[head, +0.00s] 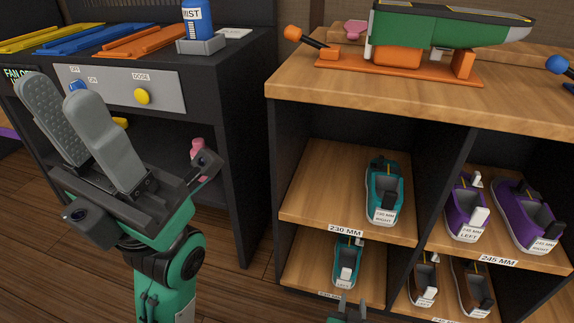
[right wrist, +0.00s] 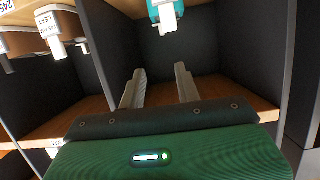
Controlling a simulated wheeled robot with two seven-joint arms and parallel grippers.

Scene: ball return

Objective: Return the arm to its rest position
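My left gripper (head: 56,92) is raised at the left in the head view, in front of the dark machine. Its two grey fingers stand apart and nothing is between them. The rest of my right arm is hidden.
A shelf unit (head: 345,207) holds several labelled teal, purple and brown ski boots. One teal boot (right wrist: 166,17) is above the right fingers. A green and orange device (head: 440,30) stands on the wooden top. The dark machine (head: 240,100) has a yellow button (head: 142,96).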

